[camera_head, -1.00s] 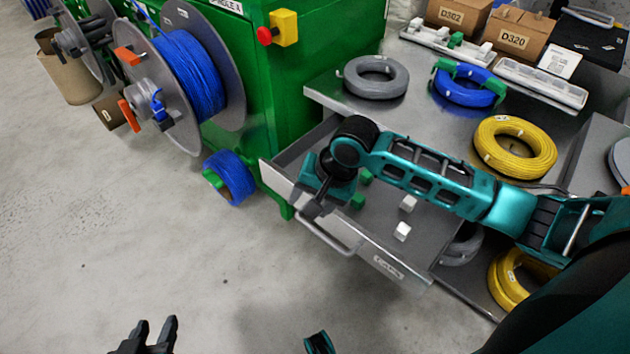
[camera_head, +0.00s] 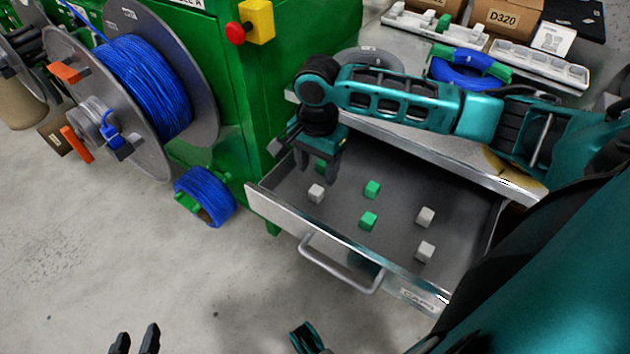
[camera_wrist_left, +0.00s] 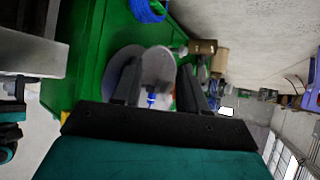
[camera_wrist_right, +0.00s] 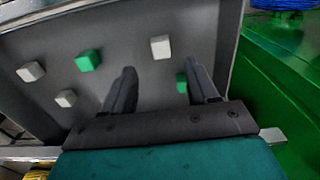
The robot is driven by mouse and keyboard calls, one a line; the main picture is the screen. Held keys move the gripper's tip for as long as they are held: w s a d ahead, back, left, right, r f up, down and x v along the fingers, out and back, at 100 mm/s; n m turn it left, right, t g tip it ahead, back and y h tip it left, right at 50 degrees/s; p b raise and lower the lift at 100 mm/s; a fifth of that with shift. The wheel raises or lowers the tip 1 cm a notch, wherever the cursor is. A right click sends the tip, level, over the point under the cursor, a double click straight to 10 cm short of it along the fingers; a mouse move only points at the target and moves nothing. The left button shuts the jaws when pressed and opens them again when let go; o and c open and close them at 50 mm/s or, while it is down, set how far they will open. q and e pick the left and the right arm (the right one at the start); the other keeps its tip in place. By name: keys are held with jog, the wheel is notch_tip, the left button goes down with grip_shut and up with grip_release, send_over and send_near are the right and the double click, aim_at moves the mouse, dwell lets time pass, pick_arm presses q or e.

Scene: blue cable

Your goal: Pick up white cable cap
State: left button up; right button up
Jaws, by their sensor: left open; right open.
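White cable caps lie apart in the open drawer (camera_head: 345,258): one at its left (camera_head: 317,193) and two at its right, (camera_head: 425,216) and (camera_head: 424,251). My right gripper (camera_head: 318,172) is open and empty, pointing down over the drawer's left part, close to the left white cap. In the right wrist view, a white cap (camera_wrist_right: 160,47) shows just beyond and between the open fingertips (camera_wrist_right: 162,70); contact is not visible. My left gripper (camera_head: 135,340) is open and empty, low at the picture's bottom edge, away from the drawer.
Green caps (camera_head: 372,189) lie among the white ones; another (camera_wrist_right: 182,83) is beside a right finger. The green machine (camera_head: 285,90) stands left of the drawer. The worktop with cable coils (camera_head: 468,72) lies above and behind it. The floor in front is clear.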

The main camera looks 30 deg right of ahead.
aim_at(315, 191)
jog(key=shift+a+f+b, duration=0.1)
jog(key=shift+f+b, duration=0.4)
jog(key=shift+f, duration=1.05)
notch_tip(315, 191, down, 4)
jog(key=shift+a+r+b, duration=0.15)
jog(key=shift+b, duration=0.95)
jog(key=shift+f, duration=0.25)
jog(key=shift+r, duration=0.1)
pick_arm(q)
jog(key=shift+w+d+f, duration=0.2)
jog(key=shift+f, duration=0.35)
jog(key=shift+w+d+f, duration=0.15)
jog(key=shift+d+f, duration=0.05)
jog(key=shift+f, duration=0.3)
pick_arm(e)
jog(key=c, duration=1.1)
